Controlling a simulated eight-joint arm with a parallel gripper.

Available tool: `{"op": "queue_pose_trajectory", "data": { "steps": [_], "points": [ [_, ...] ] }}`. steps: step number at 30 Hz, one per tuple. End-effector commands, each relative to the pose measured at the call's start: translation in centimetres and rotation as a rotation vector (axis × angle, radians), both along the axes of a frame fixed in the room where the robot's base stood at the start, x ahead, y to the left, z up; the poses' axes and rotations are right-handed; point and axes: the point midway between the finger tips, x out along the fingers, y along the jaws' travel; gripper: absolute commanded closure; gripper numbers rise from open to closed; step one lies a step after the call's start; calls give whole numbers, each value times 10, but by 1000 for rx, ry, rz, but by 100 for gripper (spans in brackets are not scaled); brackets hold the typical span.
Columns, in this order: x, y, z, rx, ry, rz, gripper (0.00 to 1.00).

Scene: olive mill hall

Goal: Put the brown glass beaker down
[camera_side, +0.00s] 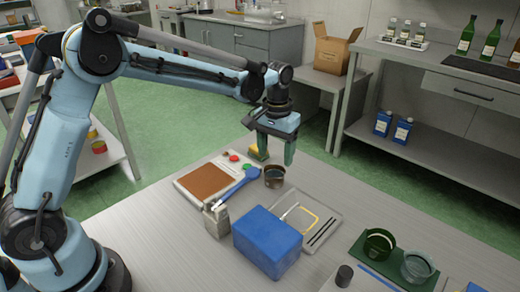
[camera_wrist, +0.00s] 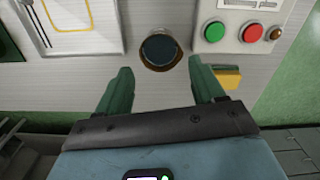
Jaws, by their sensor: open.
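The brown glass beaker (camera_side: 273,178) stands upright on the grey table, near its far edge, with something dark inside. In the wrist view the beaker (camera_wrist: 160,50) shows from above as a dark round mouth with a brown rim. My gripper (camera_side: 276,158) is open and empty above the table, pointing down close to the beaker. In the wrist view its green fingers (camera_wrist: 160,72) are spread wide, and the beaker lies just beyond their tips, roughly centred. No finger visibly touches it.
A panel (camera_side: 207,183) with green and red buttons and a blue tool lie left of the beaker. A yellow block (camera_side: 257,152) is behind it. A green rack (camera_side: 383,273) is right.

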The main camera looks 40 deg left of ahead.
Motion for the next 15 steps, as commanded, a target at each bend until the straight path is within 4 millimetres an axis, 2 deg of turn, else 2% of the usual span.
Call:
{"op": "queue_pose_trajectory", "data": {
  "steps": [1,6,15],
  "points": [
    [0,0,11,0,0,0,32],
    [0,0,40,0,0,0,32],
    [-2,0,63,0,-5,-1,32]
  ]
}}
